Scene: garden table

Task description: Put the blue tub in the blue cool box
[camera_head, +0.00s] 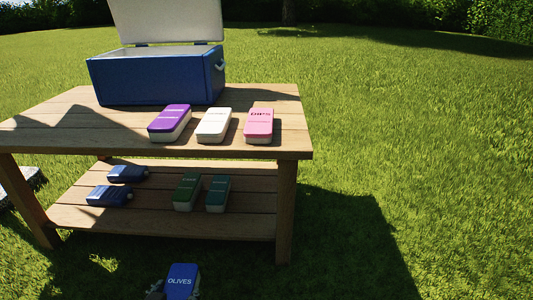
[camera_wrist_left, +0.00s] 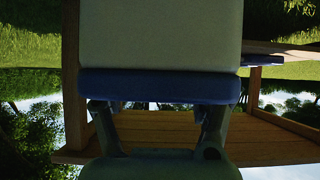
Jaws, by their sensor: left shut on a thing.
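The blue tub (camera_head: 182,279), its lid marked OLIVES, is at the bottom of the head view, in front of the table and off its boards. My left gripper (camera_head: 175,293) is shut on it, with a finger at each side. In the left wrist view the tub (camera_wrist_left: 160,85) shows as a pale body with a blue lid rim, close to my left gripper (camera_wrist_left: 160,110). The blue cool box (camera_head: 155,80) stands at the back of the table top with its white lid raised. Its inside floor is hidden. My right gripper is not in view.
Purple (camera_head: 170,121), white (camera_head: 214,122) and pink (camera_head: 259,122) tubs stand along the front of the table top (camera_head: 70,125). The lower shelf (camera_head: 150,222) holds two dark blue items (camera_head: 110,196) and two green tubs (camera_head: 187,190). Grass to the right is clear.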

